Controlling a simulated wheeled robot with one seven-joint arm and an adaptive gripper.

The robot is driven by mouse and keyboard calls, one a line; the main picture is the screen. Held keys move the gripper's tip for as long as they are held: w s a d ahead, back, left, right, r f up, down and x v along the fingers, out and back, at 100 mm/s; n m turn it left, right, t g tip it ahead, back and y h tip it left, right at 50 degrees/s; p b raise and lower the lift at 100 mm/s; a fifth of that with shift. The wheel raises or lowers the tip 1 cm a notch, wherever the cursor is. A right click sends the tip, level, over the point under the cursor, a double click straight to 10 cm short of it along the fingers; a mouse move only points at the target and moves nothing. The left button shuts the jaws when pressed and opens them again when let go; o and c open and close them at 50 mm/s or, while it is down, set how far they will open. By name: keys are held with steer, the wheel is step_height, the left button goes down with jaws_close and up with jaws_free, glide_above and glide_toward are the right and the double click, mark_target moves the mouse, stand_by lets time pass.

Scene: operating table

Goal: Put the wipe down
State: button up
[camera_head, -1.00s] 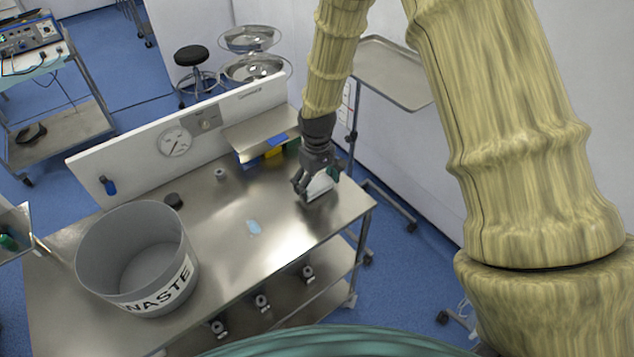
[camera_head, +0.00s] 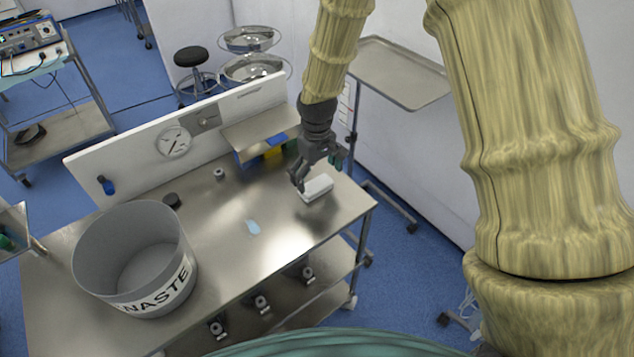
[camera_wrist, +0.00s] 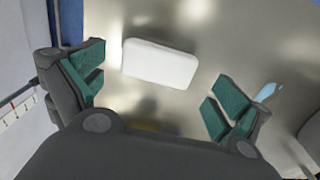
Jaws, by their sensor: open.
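The wipe looks like a white, flat, rounded block (camera_head: 318,188) lying on the right end of the steel table (camera_head: 285,222). In the wrist view the white wipe (camera_wrist: 160,63) lies flat between and beyond the fingers, touching neither. My gripper (camera_head: 317,174) is open and empty, just above and behind the wipe, with its green-padded fingers spread wide. A small pale blue patch (camera_head: 253,227) lies flat near the middle of the table; I cannot tell if it is liquid or a sheet.
A grey WASTE bin (camera_head: 158,292) stands on the table's left part. A white panel with a gauge (camera_head: 174,142) runs along the back, with a small shelf (camera_head: 255,133) near my gripper. A tray stand (camera_head: 400,72) is behind right. The table's middle is mostly clear.

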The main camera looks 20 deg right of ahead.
mark_target(317, 185)
step_height(317, 185, up, 8)
steer(key=b, duration=0.1)
steer(key=shift+r+b, duration=0.25)
steer(key=shift+b, duration=0.1)
stand_by(0.5)
